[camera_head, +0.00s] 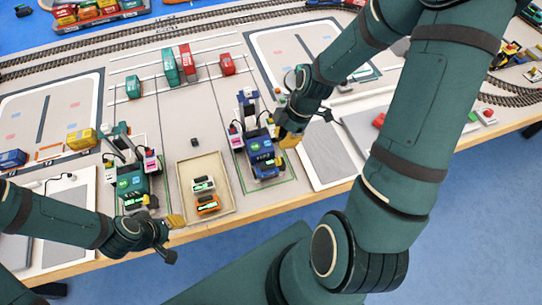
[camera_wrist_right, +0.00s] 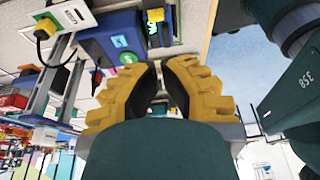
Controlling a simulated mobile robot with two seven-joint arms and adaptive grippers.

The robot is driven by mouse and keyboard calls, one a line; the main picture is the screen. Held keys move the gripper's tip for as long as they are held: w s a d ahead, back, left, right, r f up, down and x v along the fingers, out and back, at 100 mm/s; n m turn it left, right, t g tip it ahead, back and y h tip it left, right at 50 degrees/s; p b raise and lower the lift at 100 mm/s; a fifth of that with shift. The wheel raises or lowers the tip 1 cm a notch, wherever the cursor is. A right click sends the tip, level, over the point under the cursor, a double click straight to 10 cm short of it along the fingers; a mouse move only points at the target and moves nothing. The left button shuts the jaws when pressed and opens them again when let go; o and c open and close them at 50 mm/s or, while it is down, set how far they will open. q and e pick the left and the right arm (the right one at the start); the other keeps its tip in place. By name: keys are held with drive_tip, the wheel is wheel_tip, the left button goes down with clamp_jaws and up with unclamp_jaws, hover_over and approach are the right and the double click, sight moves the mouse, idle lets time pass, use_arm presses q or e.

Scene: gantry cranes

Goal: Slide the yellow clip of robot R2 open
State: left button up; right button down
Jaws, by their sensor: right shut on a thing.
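A small blue robot (camera_head: 263,155) stands in a green-outlined bay right of the pale tray. I take it for R2, though I cannot read its label. It also shows in the right wrist view (camera_wrist_right: 108,42). My right gripper (camera_head: 291,139) is at its right side. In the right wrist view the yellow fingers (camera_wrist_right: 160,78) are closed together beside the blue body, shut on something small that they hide. By its place this is the yellow clip, which I cannot make out. My left gripper (camera_head: 172,236) is near the table's front edge by the green robot; its jaw gap is unclear.
A green robot (camera_head: 133,182) stands left of the tray (camera_head: 227,206), which holds a white-and-green block (camera_head: 203,184) and an orange-and-green one (camera_head: 207,204). Red and green containers (camera_head: 188,63) stand behind. Railway tracks cross the back. My right arm covers much of the right side.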

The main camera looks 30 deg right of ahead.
sight(279, 159)
use_arm(q)
drive_tip(key=shift+s+f+b, duration=0.15)
drive_tip(key=shift+f+b, duration=0.55)
use_arm(e)
drive_tip(key=x, duration=1)
use_arm(q)
drive_tip(key=shift+s+f+b, duration=0.1)
drive_tip(key=shift+f+b, duration=0.3)
use_arm(e)
drive_tip(key=shift+s+d, duration=0.2)
drive_tip(key=shift+d, duration=0.6)
use_arm(q)
drive_tip(key=shift+s+d+f, duration=0.1)
drive_tip(key=shift+f, duration=0.05)
use_arm(e)
drive_tip(key=shift+s+d, duration=0.15)
drive_tip(key=shift+d, duration=0.3)
drive_tip(key=shift+r, duration=0.1)
